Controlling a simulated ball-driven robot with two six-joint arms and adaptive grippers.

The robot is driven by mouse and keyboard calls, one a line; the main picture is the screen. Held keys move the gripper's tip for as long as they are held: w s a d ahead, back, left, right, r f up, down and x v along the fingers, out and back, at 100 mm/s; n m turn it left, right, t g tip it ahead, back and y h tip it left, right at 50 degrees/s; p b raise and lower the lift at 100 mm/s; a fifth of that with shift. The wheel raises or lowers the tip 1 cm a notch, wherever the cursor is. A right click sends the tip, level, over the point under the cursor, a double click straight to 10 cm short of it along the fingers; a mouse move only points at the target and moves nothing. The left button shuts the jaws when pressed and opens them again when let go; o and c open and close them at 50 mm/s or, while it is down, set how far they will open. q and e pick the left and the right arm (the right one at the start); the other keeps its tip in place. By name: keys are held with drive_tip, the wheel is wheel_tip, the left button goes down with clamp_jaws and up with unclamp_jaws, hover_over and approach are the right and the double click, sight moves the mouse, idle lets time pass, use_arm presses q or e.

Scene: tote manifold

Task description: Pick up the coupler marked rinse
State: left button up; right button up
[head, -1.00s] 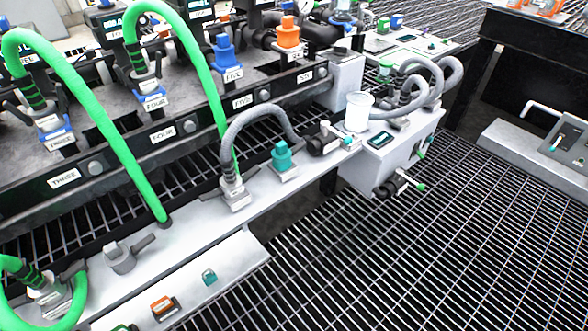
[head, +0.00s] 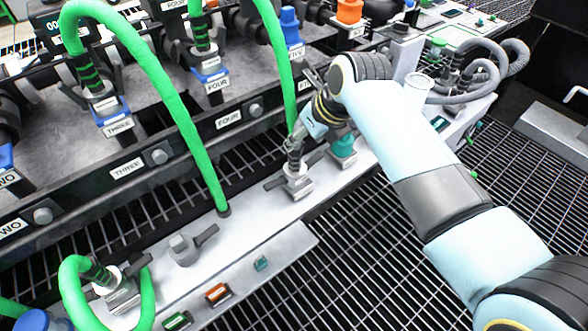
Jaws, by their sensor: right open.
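No label reading rinse is legible, so I cannot tell which coupler bears it. On the pale front ledge (head: 250,232), a grey coupler (head: 296,180) stands upright where a green hose comes down. A teal block (head: 343,147) stands just right of it, partly behind my arm. Another hose coupler (head: 118,292) stands at the lower left, with a green hose looped around it. My right gripper (head: 300,134) is open, at the top of the grey coupler beside the green hose; whether it touches is unclear. My left gripper is not in view.
Green hoses arch from the rear manifold, near labels THREE (head: 127,169) and FOUR (head: 228,118). A grey valve (head: 184,250) with a side lever sits on the ledge. A white cup (head: 418,86) and grey hoses (head: 470,75) stand at right. Open grating lies in front.

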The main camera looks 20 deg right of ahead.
sight(296, 148)
drive_tip(key=b+x, duration=0.3)
drive_tip(key=x, duration=0.4)
drive_tip(key=shift+s+d+f, duration=0.15)
drive_tip(key=shift+d, duration=0.05)
drive_tip(key=shift+w+f, duration=0.2)
drive_tip(key=shift+w, duration=0.05)
clamp_jaws()
drive_tip(key=shift+r, duration=0.1)
